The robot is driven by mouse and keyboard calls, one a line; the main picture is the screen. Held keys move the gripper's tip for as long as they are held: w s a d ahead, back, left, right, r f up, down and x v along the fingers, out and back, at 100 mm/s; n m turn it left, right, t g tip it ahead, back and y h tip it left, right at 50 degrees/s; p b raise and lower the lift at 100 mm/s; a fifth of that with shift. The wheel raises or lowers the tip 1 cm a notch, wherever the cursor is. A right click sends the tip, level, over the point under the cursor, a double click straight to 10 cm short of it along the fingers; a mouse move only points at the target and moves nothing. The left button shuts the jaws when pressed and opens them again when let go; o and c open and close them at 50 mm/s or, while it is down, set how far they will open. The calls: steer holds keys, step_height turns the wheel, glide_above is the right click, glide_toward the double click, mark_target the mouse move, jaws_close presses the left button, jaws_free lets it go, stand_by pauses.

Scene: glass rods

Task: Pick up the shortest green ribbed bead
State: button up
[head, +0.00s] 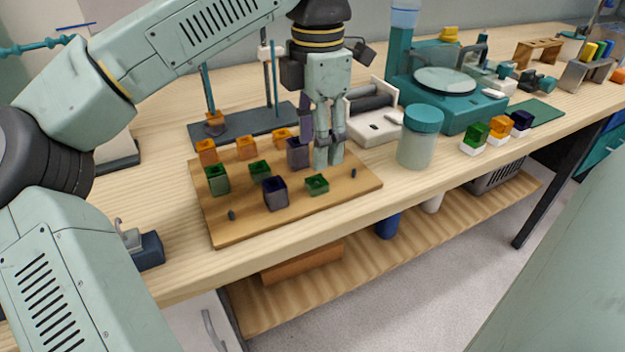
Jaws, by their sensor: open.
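Three green square hollow beads sit on a wooden board: a taller one (217,180) at the left, a middle one (259,170), and a low one (317,185) near the front right, which looks the shortest. Ribs are too small to make out. My gripper (328,162) points down over the right back part of the board, behind the low green bead. Its fingers are open with nothing seen between them; they look close together from this angle. A dark purple bead (297,154) stands just left of the fingers and is partly overlapped by them.
The wooden board (235,228) also holds several orange beads (246,147), a dark blue bead (275,193) and small dark pegs (353,173). A teal-lidded jar (416,150) stands right of the board. A stand with rods (240,128) is behind it.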

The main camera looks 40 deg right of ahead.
mark_target(317, 181)
steer(key=shift+d+f+p, duration=0.1)
steer(key=shift+f+p, duration=0.35)
steer(key=shift+f, duration=3.1)
steer(key=shift+c, duration=0.5)
steer(key=c, duration=1)
steer(key=shift+r, duration=0.1)
steer(key=shift+r, duration=0.5)
step_height(317, 181, up, 2)
steer(key=shift+r+b, duration=0.1)
steer(key=shift+b, duration=0.25)
steer(key=s+b, duration=0.1)
steer(key=s, duration=0.4)
steer(key=s+a+r+b, duration=0.1)
steer(key=s, duration=0.4)
steer(key=s+a+b, duration=0.1)
steer(key=s, duration=0.5)
steer(key=shift+r, duration=0.3)
